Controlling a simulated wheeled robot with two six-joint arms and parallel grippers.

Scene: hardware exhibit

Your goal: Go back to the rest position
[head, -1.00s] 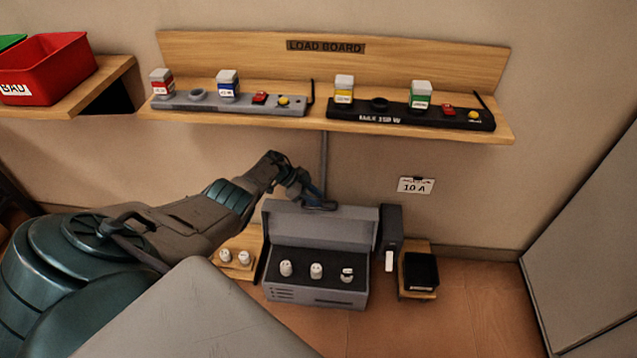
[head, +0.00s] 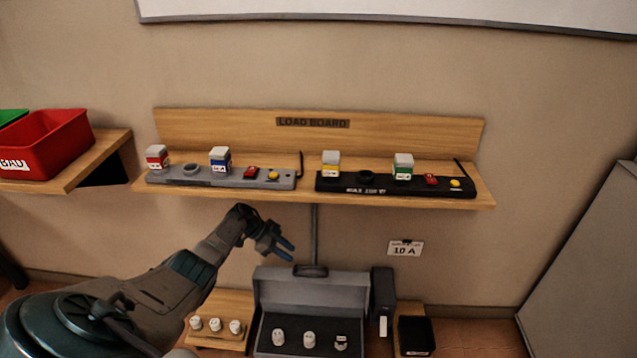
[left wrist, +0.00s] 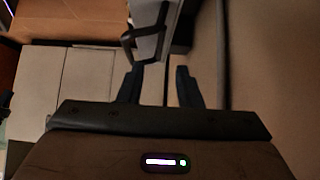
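My left gripper (head: 284,248) is in front of the wall, below the load board shelf and above the open grey case. Its two fingers are spread and nothing is between them in the head view. In the left wrist view its fingertips (left wrist: 160,85) are also apart, with the black handle (left wrist: 145,35) of the case lid beyond them. The grey case (head: 312,290) stands open, with several white plug-like pieces (head: 309,338) in its dark insert. My right gripper does not show in either view.
The load board shelf (head: 400,199) carries a grey strip (head: 215,179) and a black strip (head: 335,186) with coloured blocks. A red bin (head: 50,145) is at the left. A small wooden stand (head: 217,305) with white pieces is left of the case. A black tray (head: 415,336) is at right.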

